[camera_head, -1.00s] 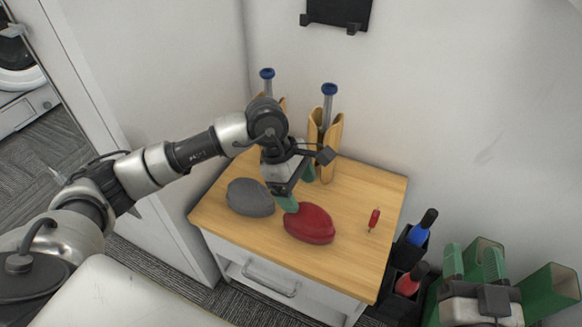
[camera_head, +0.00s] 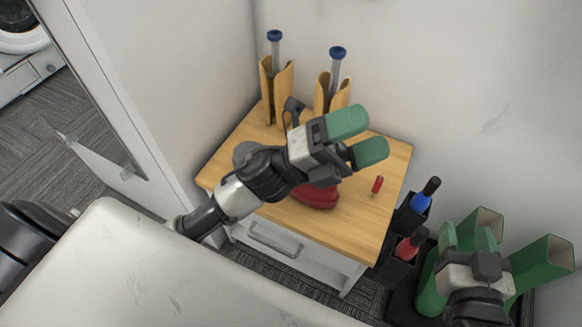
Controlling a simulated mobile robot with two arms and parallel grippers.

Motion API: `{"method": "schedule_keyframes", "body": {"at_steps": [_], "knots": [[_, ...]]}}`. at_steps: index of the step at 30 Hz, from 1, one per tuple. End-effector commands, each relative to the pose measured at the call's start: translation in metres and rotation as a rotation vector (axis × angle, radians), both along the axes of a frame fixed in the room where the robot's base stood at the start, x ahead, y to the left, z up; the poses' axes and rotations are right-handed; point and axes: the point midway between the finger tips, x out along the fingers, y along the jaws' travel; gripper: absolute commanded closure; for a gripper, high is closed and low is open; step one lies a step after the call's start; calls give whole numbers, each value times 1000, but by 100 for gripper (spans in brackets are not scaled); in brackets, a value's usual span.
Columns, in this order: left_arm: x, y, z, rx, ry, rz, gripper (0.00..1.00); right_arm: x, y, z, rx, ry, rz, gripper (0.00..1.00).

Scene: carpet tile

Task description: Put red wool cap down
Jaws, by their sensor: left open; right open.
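The red wool cap (camera_head: 318,198) lies on the wooden top of the small cabinet (camera_head: 345,235), near its front. My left arm crosses above it and hides part of it. My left gripper (camera_head: 358,137), with green fingertips, is open and empty, above and to the right of the cap in the picture, apart from it. My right gripper (camera_head: 467,239) is at the lower right, beside the cabinet, with its green fingers apart and nothing seen between them.
A grey cap (camera_head: 242,152) lies left of the red one, mostly hidden by my arm. A small red item (camera_head: 377,184) lies right.

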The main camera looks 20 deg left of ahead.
Motion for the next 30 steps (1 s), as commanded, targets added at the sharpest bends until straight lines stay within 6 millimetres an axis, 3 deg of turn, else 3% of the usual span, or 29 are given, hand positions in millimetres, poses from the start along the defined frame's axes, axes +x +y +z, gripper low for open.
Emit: {"method": "schedule_keyframes", "body": {"at_steps": [2,6,12,17,30], "knots": [[11,28,-9,-247,326,71,20,0,0,0,0,0,0,48],[20,73,-55,-609,851,165,20,0,0,0,0,0,0,48],[0,100,-118,-915,1329,226,20,0,0,0,0,-1,0,48],[-9,103,-134,-986,1449,238,20,0,0,0,0,-1,0,48],[-9,103,-134,-983,1450,237,20,0,0,0,1,-1,1,48]]}}
